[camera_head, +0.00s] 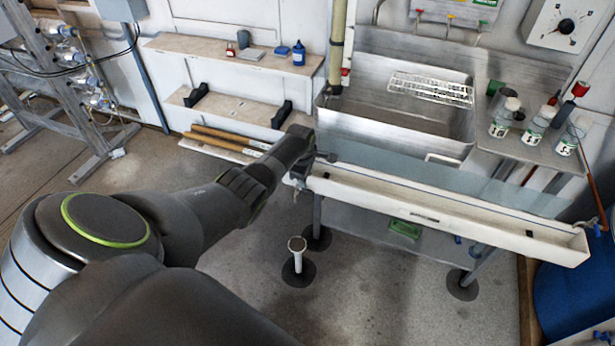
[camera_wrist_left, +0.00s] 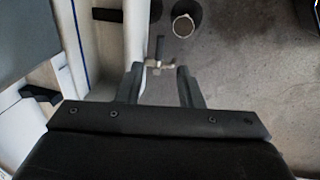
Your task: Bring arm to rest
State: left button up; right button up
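My left arm reaches in from the left, and my left gripper (camera_head: 322,160) is at the left end of a long white trough (camera_head: 450,215). In the left wrist view its two fingers (camera_wrist_left: 160,86) stand apart. A small metal valve with a dark handle (camera_wrist_left: 160,52) shows just beyond the fingertips, in line with the gap. I cannot tell whether the fingers touch it; nothing is visibly gripped. My right gripper is in neither view.
A metal sink (camera_head: 395,110) lies behind the trough. White labelled bottles (camera_head: 541,122) stand on the counter at right. Wooden shelves (camera_head: 235,55) are on the back wall. A short post (camera_head: 298,246) rises from the floor below my arm. A blue barrel (camera_head: 570,295) is at lower right.

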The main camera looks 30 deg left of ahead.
pick_arm(q)
jog(key=shift+s+r, duration=0.1)
jog(key=shift+r, duration=0.35)
jog(key=s+d+f+m, duration=0.2)
jog(key=s+f+m, duration=0.7)
jog(key=s+f, duration=1.4)
jog(key=s+d+f+m, duration=0.2)
jog(key=s+m, duration=0.1)
jog(key=s, duration=0.7)
jog(key=s+d+f+m, duration=0.3)
jog(key=s+m, duration=0.1)
jog(key=s, duration=0.7)
jog(key=s+d+f+m+g, duration=0.1)
jog(key=s+m, duration=0.3)
jog(key=s, duration=0.7)
jog(key=shift+d+f, duration=0.85)
